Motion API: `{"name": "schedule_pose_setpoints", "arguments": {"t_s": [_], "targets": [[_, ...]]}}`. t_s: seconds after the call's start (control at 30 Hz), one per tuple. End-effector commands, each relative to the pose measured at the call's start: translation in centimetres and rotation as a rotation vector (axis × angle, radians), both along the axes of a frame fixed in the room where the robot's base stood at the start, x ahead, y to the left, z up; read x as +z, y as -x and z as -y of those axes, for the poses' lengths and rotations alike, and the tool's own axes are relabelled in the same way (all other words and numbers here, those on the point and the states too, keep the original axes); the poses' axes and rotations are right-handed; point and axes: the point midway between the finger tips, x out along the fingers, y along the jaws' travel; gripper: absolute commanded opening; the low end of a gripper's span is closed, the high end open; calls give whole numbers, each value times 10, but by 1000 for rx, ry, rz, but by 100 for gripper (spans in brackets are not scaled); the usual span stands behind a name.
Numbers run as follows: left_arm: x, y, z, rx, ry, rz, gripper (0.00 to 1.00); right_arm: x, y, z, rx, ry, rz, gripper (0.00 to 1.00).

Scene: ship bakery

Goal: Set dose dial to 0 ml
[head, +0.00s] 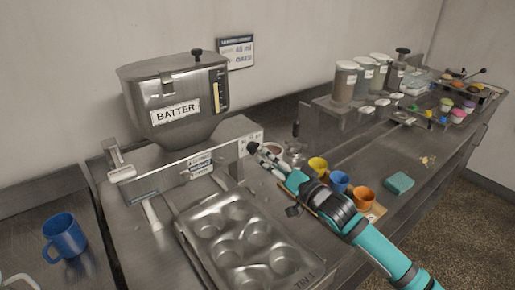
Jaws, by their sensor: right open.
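The batter dispenser (178,100) is a steel hopper labelled "BATTER" on a steel base, left of the middle in the head view. A small pale panel with dark marks (250,139) sits at the right end of the base's front. The dose dial and its setting cannot be made out there; my right gripper is close in front of that spot. My right gripper (256,151) is open, with its dark fingertips at or very near the panel's lower edge; contact cannot be told. My left gripper is not in view.
A muffin tin (243,245) lies below the dispenser. Yellow, blue and orange cups (340,181) stand close beside my right arm, with a teal sponge (399,183) farther right. A blue mug (64,236) stands at left. A wall sign (236,51) hangs behind; its figure is hard to read.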

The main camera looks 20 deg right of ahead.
Motion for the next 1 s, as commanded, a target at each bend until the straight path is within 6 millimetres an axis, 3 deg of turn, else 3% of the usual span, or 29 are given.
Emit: {"name": "schedule_pose_setpoints", "arguments": {"t_s": [0.13, 0.3, 0.77, 1.0], "targets": [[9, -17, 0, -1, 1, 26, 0, 3, -30, -11, 0, -1, 1, 56], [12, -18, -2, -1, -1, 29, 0, 2, -52, -19, 0, -1, 1, 56], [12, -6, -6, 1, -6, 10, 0, 0, -63, -23, 1, 0, 1, 56], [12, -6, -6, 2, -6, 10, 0, 0, -63, -23, 0, 0, 0, 25]]}}
